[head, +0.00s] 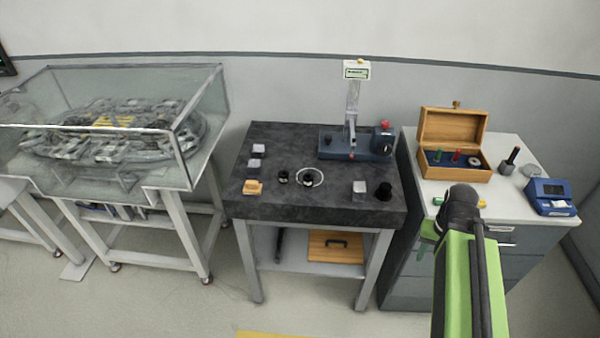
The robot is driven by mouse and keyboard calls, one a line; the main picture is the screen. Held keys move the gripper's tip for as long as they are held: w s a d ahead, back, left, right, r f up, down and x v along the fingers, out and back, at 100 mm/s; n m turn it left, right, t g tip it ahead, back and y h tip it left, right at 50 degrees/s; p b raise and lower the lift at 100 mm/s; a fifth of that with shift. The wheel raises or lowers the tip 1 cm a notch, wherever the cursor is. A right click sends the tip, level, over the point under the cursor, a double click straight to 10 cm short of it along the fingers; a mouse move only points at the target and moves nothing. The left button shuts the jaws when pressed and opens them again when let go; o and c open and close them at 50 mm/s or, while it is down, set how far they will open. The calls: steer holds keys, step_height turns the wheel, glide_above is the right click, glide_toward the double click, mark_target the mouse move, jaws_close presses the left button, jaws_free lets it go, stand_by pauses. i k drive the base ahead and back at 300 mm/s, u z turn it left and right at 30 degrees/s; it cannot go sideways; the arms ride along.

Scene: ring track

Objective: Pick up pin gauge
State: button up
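Several pin-like pieces show, and I cannot tell for certain which one is the pin gauge. A green pin (437,156) and a red pin (455,156) stand in the open wooden case (470,174) on the right cabinet, beside a pale ring (474,161). A dark upright pin on a round base (510,161) stands right of the case. My green and black arm rises in front of the cabinet. A green part at its end, perhaps my gripper (428,238), shows left of the dark joint. Its fingers are mostly hidden, and no held object is visible.
A dark granite table (300,205) in the middle carries small blocks, black cylinders and a gauge stand (353,130). A blue device (550,196) sits at the cabinet's right. A glass-covered table (120,140) stands left. Floor in front is clear.

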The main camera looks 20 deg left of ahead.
mark_target(440, 151)
steer(key=u, duration=1.55)
steer(key=k, duration=0.1)
steer(key=u, duration=2.5)
steer(key=k, duration=1.8)
steer(key=z, duration=1.3)
steer(key=i, duration=1)
steer(key=u, duration=0.05)
